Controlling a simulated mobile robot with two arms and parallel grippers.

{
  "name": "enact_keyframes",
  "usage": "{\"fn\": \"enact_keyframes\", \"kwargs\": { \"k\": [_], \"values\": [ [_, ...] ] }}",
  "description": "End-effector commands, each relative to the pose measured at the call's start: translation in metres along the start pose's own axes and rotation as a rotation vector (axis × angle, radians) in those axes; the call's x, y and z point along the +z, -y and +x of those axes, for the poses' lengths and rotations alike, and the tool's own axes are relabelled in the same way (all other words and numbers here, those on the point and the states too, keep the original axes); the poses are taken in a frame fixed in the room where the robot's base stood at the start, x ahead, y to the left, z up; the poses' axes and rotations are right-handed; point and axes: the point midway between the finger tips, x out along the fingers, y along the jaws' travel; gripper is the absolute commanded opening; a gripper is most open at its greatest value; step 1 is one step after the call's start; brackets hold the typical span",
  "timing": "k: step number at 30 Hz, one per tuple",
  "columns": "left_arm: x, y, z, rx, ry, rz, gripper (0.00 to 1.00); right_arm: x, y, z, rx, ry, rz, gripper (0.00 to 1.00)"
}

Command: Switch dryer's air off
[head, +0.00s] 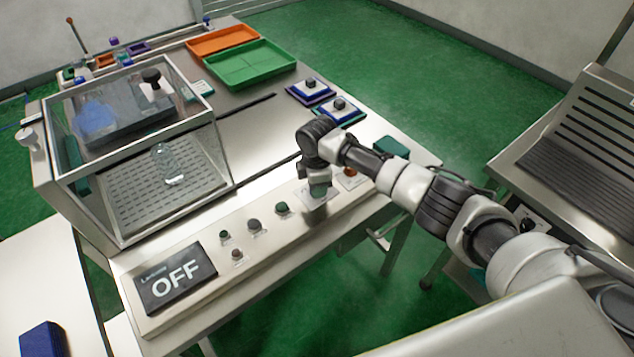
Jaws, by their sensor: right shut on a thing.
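The dryer is a clear-walled metal box (140,150) at the left, with a perforated floor and a clear bottle (167,163) inside. In front runs a sloped control panel (200,290) with a dark display (175,277) reading "OFF"; its small label is hard to read. Several knobs or buttons line the panel: dark green (282,208), grey (254,225), another dark one (224,236) and a small red one (237,254). My right gripper (318,192) points down at the panel's right part, shut on a panel knob that its fingers mostly hide. My left gripper is out of view.
An orange tray (222,39) and a green tray (250,66) lie at the back of the table. A red-orange button (350,173) is close to my right gripper. A slatted metal unit (590,130) stands at the right.

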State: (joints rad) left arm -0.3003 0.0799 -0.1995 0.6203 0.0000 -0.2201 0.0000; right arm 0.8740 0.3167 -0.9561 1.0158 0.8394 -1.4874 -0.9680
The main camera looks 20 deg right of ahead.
Motion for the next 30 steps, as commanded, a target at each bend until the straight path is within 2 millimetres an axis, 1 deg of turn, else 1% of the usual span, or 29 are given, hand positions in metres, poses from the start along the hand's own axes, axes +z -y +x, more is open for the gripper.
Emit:
{"fn": "enact_keyframes", "kwargs": {
  "k": [6,12,19,30],
  "values": [
    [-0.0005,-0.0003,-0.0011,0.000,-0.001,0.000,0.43,-0.0004,-0.0005,-0.0007,0.001,-0.002,-0.160,0.10],
    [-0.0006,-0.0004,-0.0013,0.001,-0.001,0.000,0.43,-0.0006,-0.0005,-0.0007,0.002,-0.002,-0.262,0.10],
    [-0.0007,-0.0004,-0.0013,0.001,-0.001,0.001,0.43,-0.0007,-0.0006,-0.0008,0.002,-0.002,-0.321,0.10],
    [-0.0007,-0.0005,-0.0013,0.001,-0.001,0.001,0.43,-0.0008,-0.0006,-0.0009,0.002,-0.002,-0.336,0.10]
  ]
}}
